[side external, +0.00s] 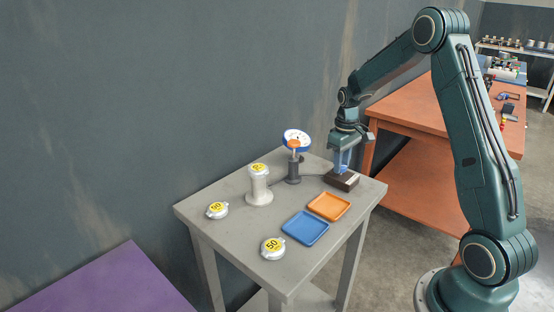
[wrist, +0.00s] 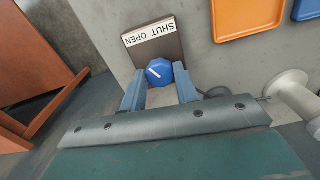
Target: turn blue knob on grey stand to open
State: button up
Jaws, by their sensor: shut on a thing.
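The blue knob (wrist: 159,72) sits at the lower edge of the dark stand's labelled face in the wrist view. Its white mark slants from upper left to lower right. The white label (wrist: 156,33) reads SHUT and OPEN upside down, OPEN on the left and SHUT on the right. In the side view the dark grey-brown stand (side external: 343,181) is at the table's right corner, and the knob cannot be made out there. My gripper (side external: 342,169) points down over it. Its blue fingers (wrist: 159,88) are shut on the knob, one on each side.
On the grey table (side external: 235,240) are an orange tray (side external: 329,206), a blue tray (side external: 305,228), a dial gauge (side external: 296,141) on a dark post, a white post (side external: 259,188) with a yellow-topped cap, and two loose silver-yellow caps (side external: 272,248). An orange bench (side external: 405,115) stands behind.

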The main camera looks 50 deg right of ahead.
jog(key=shift+n, duration=1.6)
jog(key=o, duration=1)
jog(key=shift+r, duration=0.15)
notch_tip(320, 180, up, 14)
jog(key=shift+f, duration=0.2)
jog(key=shift+a, duration=0.1)
